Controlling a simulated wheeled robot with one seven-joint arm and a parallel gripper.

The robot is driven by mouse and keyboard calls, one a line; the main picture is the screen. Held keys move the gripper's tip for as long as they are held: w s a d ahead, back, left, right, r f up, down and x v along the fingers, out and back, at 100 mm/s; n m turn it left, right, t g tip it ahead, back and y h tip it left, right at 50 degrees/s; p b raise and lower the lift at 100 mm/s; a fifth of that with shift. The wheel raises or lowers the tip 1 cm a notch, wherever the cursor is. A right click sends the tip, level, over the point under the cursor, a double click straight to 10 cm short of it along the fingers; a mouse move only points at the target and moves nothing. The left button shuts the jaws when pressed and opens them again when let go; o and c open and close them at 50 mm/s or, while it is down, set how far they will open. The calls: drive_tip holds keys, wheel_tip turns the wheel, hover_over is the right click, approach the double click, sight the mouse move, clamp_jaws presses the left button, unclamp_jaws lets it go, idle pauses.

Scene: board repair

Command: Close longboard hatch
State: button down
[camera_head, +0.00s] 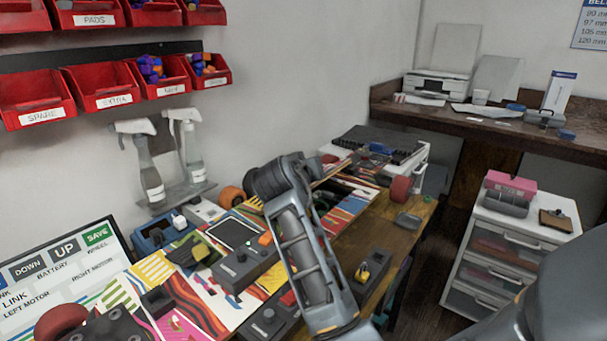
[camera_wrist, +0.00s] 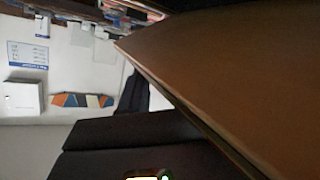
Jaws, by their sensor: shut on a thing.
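The longboard (camera_head: 205,318), with its colourful striped graphics, lies along the workbench from lower left to upper right. My arm crosses in front of its middle and hides part of it. In the wrist view a large flat brown panel (camera_wrist: 225,70), which looks like the hatch, fills the right side and stands tilted. My gripper (camera_wrist: 178,128) shows as dark fingers at the panel's edge and is shut on it. The exact grip is dark and partly hidden. In the head view the fingertips are hard to make out beside my wrist.
A dark grey box (camera_head: 243,262) with an orange button and other parts crowd the board and bench (camera_head: 408,240). Red bins (camera_head: 110,88) and spray bottles (camera_head: 150,170) are on the left wall. A white drawer cabinet (camera_head: 500,240) stands right, with clear floor between.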

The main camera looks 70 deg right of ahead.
drive_tip(key=shift+s+a+f+m+t+b, duration=0.15)
drive_tip(key=shift+s+f+m+t+b, duration=0.2)
drive_tip(key=shift+s+f+b, duration=0.3)
drive_tip(key=shift+w, duration=0.15)
drive_tip(key=shift+r, duration=0.1)
drive_tip(key=c, duration=0.8)
unclamp_jaws()
drive_tip(key=v, duration=0.7)
drive_tip(key=shift+a, duration=0.4)
